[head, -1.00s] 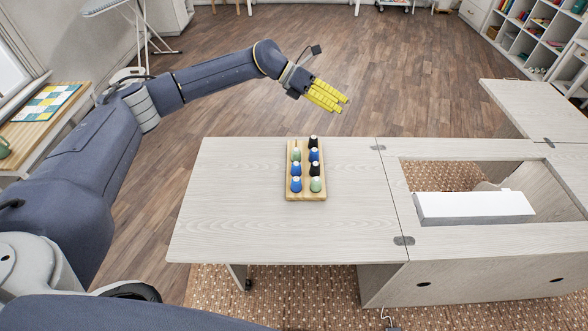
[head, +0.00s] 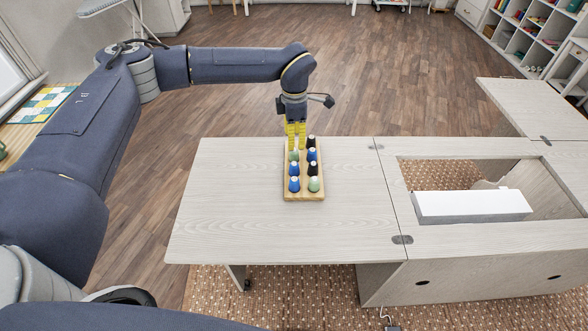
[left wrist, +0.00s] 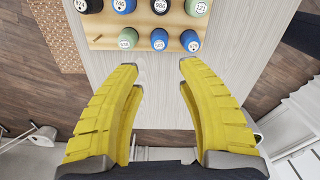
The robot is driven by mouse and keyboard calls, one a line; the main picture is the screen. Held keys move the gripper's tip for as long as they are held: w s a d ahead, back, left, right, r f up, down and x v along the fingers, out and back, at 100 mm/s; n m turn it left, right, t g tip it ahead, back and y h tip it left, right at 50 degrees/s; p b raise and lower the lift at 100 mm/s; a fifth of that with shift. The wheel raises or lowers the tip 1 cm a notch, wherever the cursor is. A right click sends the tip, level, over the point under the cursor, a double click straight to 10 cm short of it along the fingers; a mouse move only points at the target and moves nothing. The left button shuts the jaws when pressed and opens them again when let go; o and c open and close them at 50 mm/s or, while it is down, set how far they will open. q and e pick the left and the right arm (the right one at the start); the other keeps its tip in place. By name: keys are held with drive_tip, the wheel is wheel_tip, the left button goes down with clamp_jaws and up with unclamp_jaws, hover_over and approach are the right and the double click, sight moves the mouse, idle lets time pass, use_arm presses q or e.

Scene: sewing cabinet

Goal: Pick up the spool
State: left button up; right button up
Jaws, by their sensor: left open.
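A wooden spool rack (head: 304,197) stands on the cabinet top with two columns of green, blue and black spools. Its left column holds a green spool (head: 294,156), a blue spool (head: 295,169) and another blue spool (head: 295,185); a bare peg shows at the row's end in the left wrist view (left wrist: 97,39). Which spool is meant cannot be told. My left gripper (head: 296,144) points down over the rack's far left end, its yellow fingers partly covering it. In the left wrist view, its fingers (left wrist: 160,72) are apart and empty, with the row of spools beyond them. My right gripper is out of view.
The pale cabinet top (head: 232,205) is clear around the rack. To the right is an opening with a white block (head: 472,206) in it. A low table with a checkered cloth (head: 43,103) stands at left; shelves (head: 530,35) stand at far right.

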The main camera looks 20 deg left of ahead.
sight(294, 165)
use_arm(q)
wheel_tip(294, 165, down, 14)
drive_tip(key=shift+w, duration=0.1)
idle(0.8)
drive_tip(key=c, duration=0.8)
